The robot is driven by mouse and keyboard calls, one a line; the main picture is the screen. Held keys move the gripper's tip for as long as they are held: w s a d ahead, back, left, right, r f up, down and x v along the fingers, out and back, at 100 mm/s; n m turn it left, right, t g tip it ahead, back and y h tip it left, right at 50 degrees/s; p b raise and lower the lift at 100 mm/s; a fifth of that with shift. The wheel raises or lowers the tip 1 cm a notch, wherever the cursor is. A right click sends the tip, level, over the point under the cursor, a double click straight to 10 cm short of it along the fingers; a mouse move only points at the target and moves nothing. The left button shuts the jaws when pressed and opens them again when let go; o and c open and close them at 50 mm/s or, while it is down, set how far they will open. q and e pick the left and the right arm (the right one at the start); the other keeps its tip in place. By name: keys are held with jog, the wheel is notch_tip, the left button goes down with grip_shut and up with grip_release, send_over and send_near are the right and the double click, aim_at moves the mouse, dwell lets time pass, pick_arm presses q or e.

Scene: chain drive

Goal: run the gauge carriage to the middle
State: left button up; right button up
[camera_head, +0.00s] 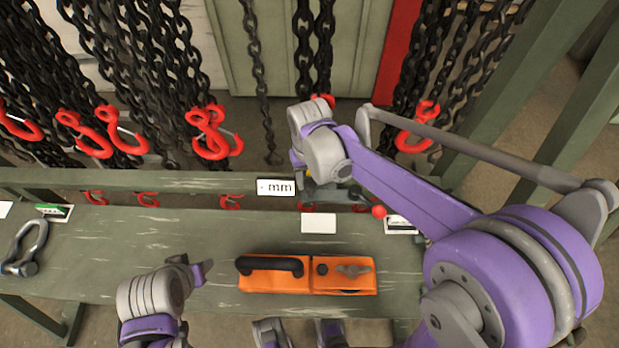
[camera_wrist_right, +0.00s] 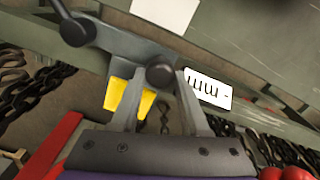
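The gauge carriage appears to be the grey block with a bar and dark round knobs (camera_head: 325,193) at the rail, beside the white "mm" label (camera_head: 276,187); my right wrist partly hides it. In the right wrist view the dark knob (camera_wrist_right: 160,75) sits between the fingertips of my right gripper (camera_wrist_right: 160,85). The fingers stand apart, but whether they touch the knob or its bar is unclear. Two yellow pieces (camera_wrist_right: 116,94) show around the left finger. My left arm's end (camera_head: 190,272) is low over the bench at left; its finger opening is unclear.
An orange case (camera_head: 305,274) with a black handle lies on the green bench (camera_head: 180,250). A grey shackle (camera_head: 25,248) lies at far left. A red ball (camera_head: 379,211) is right of the carriage.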

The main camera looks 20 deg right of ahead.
grip_shut()
dwell(1.0)
